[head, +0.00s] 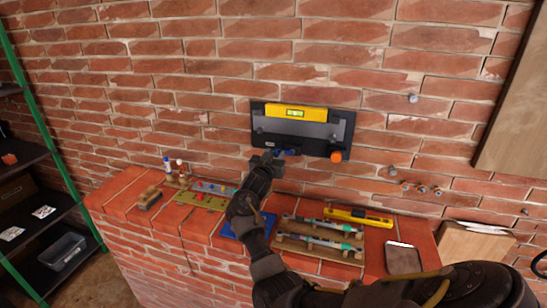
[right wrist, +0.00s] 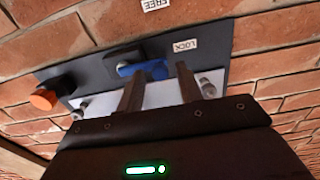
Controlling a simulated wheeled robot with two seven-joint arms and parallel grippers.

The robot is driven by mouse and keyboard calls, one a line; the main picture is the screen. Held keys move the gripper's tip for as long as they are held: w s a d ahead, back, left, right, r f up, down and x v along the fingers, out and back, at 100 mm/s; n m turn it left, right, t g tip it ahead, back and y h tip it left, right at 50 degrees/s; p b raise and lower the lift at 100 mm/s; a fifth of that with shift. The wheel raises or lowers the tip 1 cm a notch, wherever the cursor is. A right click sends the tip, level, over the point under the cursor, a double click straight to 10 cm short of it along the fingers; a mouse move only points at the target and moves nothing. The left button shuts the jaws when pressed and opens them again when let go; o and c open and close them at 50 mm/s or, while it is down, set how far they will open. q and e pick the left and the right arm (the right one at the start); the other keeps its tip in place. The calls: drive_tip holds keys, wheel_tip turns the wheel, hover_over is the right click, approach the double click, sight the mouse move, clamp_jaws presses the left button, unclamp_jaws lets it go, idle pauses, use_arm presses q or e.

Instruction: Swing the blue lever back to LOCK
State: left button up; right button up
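The blue lever (head: 290,152) is at the lower edge of a dark wall panel (head: 256,126). In the right wrist view the blue lever (right wrist: 157,69) lies roughly level in the picture, its right end towards the LOCK label (right wrist: 184,45). A FREE label (right wrist: 155,4) is on the brick at the top edge. My right gripper (head: 273,156) is at the panel's lower edge. In the right wrist view its fingers (right wrist: 160,70) are apart, with the lever's right end behind the gap; contact cannot be told. My left gripper is not in view.
Below, a brick ledge (head: 205,222) holds tools, a tray (head: 318,253) and another yellow level (head: 358,216). Bolts stick out of the wall at the right.

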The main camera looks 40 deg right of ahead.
drive_tip(key=b+v, duration=0.2)
drive_tip(key=v, duration=0.9)
drive_tip(key=shift+b, duration=0.4)
